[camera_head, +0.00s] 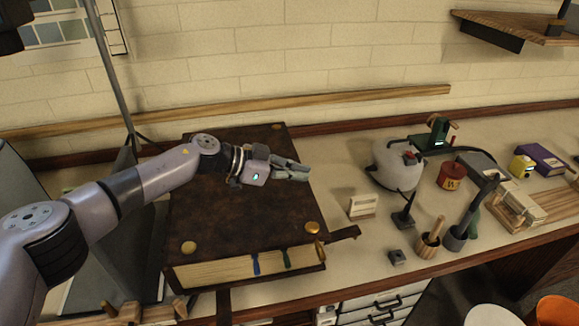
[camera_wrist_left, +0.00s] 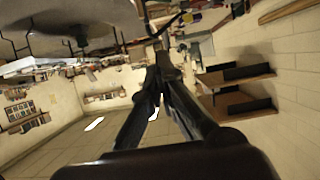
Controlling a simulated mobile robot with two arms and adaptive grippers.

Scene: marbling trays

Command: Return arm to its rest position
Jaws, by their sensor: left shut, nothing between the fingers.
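My left arm comes in from the left in the head view and reaches over a large dark brown book with brass corner studs (camera_head: 240,215). My left gripper (camera_head: 306,172) is shut and empty above the book, its fingers pointing right. In the left wrist view the two dark fingers of my left gripper (camera_wrist_left: 161,70) meet at their tips with nothing between them. My right gripper is not in view.
Right of the book stand a white rounded device (camera_head: 392,165), a small white card (camera_head: 363,206), a red tin (camera_head: 451,176), a wooden cup (camera_head: 427,246) and a dark cup (camera_head: 454,240). A wooden shelf (camera_head: 510,26) juts from the brick wall.

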